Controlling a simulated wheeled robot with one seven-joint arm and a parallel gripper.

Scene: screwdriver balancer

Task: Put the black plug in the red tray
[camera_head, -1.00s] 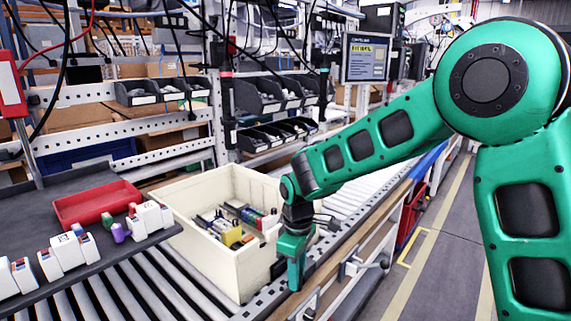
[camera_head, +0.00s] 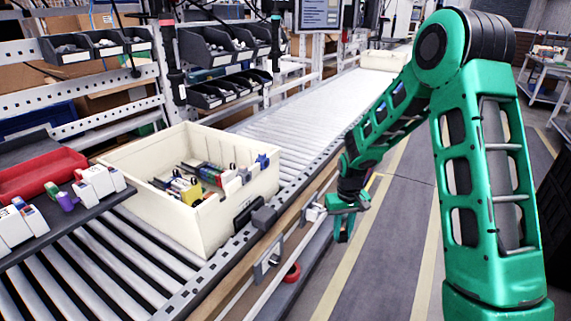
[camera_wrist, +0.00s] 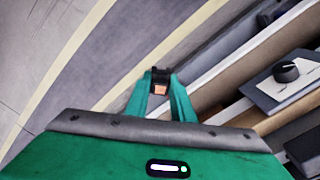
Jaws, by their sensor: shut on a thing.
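The red tray (camera_head: 28,180) lies on a dark shelf at the left of the head view. My gripper (camera_head: 343,234) hangs over the aisle floor, right of the conveyor and well away from the tray. The wrist view shows my gripper (camera_wrist: 160,84) shut on a small black piece with an orange-brown face, which appears to be the black plug (camera_wrist: 161,75). The fingers partly hide it. In the head view the held piece is too small to make out.
A cream bin (camera_head: 215,223) with several mixed parts stands on the roller conveyor (camera_head: 100,262), between my gripper and the tray. White blocks (camera_head: 100,181) and a small green piece (camera_head: 52,188) lie beside the tray. Black bins (camera_head: 215,45) hang behind.

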